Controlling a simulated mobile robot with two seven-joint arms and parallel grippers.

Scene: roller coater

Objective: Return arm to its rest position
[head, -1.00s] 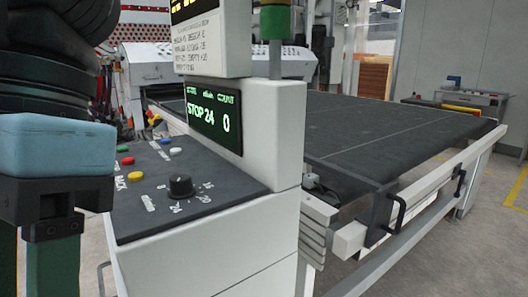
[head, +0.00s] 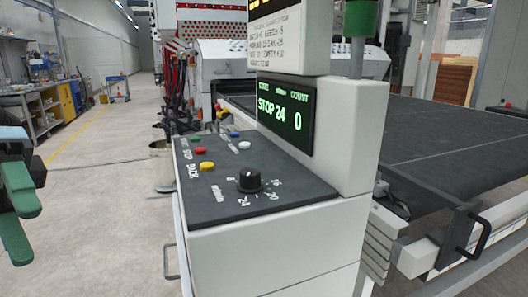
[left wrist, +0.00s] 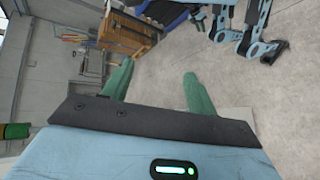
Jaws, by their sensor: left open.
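My left gripper (head: 24,235) is at the left edge of the head view, its two green fingers apart with nothing between them. It is left of the control console (head: 270,235) and clear of it. The left wrist view shows the same open, empty fingers (left wrist: 157,70) over the grey floor (left wrist: 165,110). Most of my left arm is outside the head view.
The console carries a black dial (head: 250,180), several coloured buttons (head: 206,166) and a display (head: 286,113) reading STOP 24 and 0. A dark conveyor bed (head: 440,150) is to the right. Open floor (head: 100,180) lies left, with workbenches (head: 50,100) beyond.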

